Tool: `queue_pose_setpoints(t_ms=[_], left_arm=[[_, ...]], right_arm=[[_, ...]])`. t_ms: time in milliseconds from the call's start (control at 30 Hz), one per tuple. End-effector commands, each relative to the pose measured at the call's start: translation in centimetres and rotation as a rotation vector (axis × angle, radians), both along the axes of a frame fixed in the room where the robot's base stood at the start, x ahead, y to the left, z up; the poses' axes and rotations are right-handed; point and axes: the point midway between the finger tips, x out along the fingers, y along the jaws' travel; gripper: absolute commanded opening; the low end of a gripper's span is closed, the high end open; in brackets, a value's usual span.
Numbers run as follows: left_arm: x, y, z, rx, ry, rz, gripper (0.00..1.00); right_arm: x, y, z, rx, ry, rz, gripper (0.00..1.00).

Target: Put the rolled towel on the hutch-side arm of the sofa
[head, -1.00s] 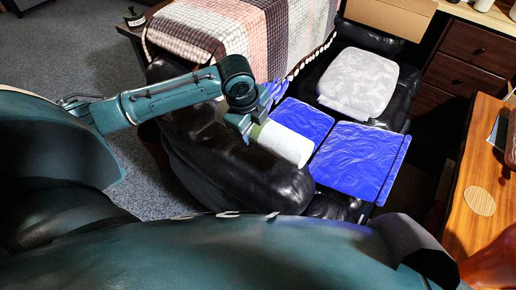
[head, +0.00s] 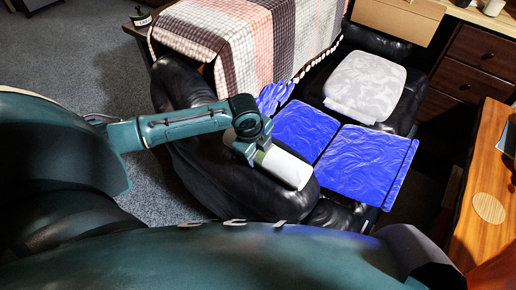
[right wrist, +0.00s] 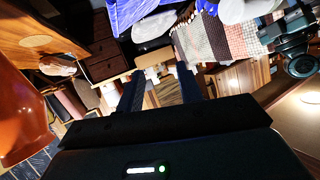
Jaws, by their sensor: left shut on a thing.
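The rolled towel (head: 286,168) is a white cylinder in the head view. My left gripper (head: 258,152) is shut on its left end, where a greenish patch shows. The towel lies over the near, left black arm (head: 235,185) of the sofa; I cannot tell whether it touches the leather. The sofa's blue cushions (head: 365,160) lie to the right of that arm. My right gripper (right wrist: 160,88) shows in the right wrist view with its fingers apart and nothing between them. It is not seen in the head view.
A grey patterned pillow (head: 365,85) lies at the sofa's far end. A plaid cloth (head: 240,45) covers a table behind the sofa. Dark drawers (head: 475,65) and an orange wooden top (head: 492,195) stand right. Grey carpet (head: 75,75) at the left is open.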

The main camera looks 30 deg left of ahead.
Motion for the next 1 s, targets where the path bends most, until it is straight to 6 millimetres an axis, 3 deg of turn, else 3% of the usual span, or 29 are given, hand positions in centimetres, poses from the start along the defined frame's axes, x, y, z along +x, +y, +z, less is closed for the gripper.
queue_pose_setpoints(t_ms=[33,67,300,667,1000], left_arm=[[0.0,0.0,-0.1,0.0,0.0,0.0,0.34],[0.0,0.0,-0.2,0.0,0.001,0.0,0.64],[0.0,0.0,-0.2,0.0,0.001,0.0,0.83],[-0.1,0.0,0.5,0.0,0.0,-0.001,0.85],[-1.7,0.3,7.0,0.001,-0.003,-0.001,0.85]], right_arm=[[0.0,0.0,0.0,0.0,0.001,0.001,0.36],[0.0,0.0,0.0,0.0,0.002,0.001,0.36],[-0.2,0.2,-0.3,0.001,0.01,0.004,0.36],[-0.3,0.3,-0.6,0.0,0.018,0.007,0.36],[-0.1,0.8,-0.3,0.006,0.057,0.02,0.36]])
